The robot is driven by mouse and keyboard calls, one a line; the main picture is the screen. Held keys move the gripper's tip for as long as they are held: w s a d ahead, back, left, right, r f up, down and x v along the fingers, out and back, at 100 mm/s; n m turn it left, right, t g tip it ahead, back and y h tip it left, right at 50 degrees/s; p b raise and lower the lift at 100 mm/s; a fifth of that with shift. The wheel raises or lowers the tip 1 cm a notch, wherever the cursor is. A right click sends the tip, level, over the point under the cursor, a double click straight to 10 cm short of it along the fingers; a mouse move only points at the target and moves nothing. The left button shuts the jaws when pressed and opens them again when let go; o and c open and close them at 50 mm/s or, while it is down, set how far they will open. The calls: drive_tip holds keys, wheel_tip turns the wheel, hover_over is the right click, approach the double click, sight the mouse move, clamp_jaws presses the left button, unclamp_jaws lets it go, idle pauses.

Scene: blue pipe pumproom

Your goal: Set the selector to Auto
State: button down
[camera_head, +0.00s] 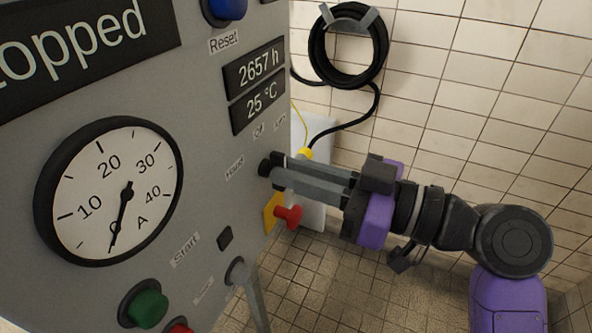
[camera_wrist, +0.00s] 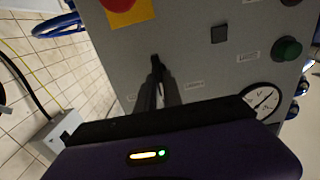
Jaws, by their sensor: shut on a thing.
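The selector (camera_head: 264,168) is a small black knob on the grey panel (camera_head: 205,115) in the head view. Small labels stand around it: one at its left looks like Hand, one above looks like Off, and one at upper right is hard to read. My gripper (camera_head: 277,169) reaches in from the right, with its fingers shut on the knob. The fingers hide much of the knob, so I cannot tell which label it points to. In the wrist view, the dark knob (camera_wrist: 155,63) shows at the tips of my gripper (camera_wrist: 157,75).
A red emergency button (camera_head: 290,215) on a yellow plate sticks out just below my fingers. A green button (camera_head: 148,307), a blue button (camera_head: 227,8) and a dial gauge (camera_head: 110,190) are on the panel. A black coiled hose (camera_head: 318,50) hangs on the tiled wall.

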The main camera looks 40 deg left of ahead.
drive_tip(key=shift+m, duration=0.3)
drive_tip(key=shift+w+m+p, duration=0.15)
drive_tip(key=shift+m+p, duration=0.85)
drive_tip(key=shift+m, duration=1.05)
drive_tip(key=shift+w+m+p, duration=0.1)
drive_tip(key=shift+m+p, duration=0.85)
drive_tip(key=shift+m, duration=1.1)
drive_tip(key=c, duration=1.5)
unclamp_jaws()
drive_tip(key=shift+f, duration=0.1)
drive_tip(key=b+v, duration=0.2)
drive_tip(key=v, duration=0.5)
drive_tip(key=shift+w+d, duration=0.1)
drive_tip(key=shift+d, duration=0.25)
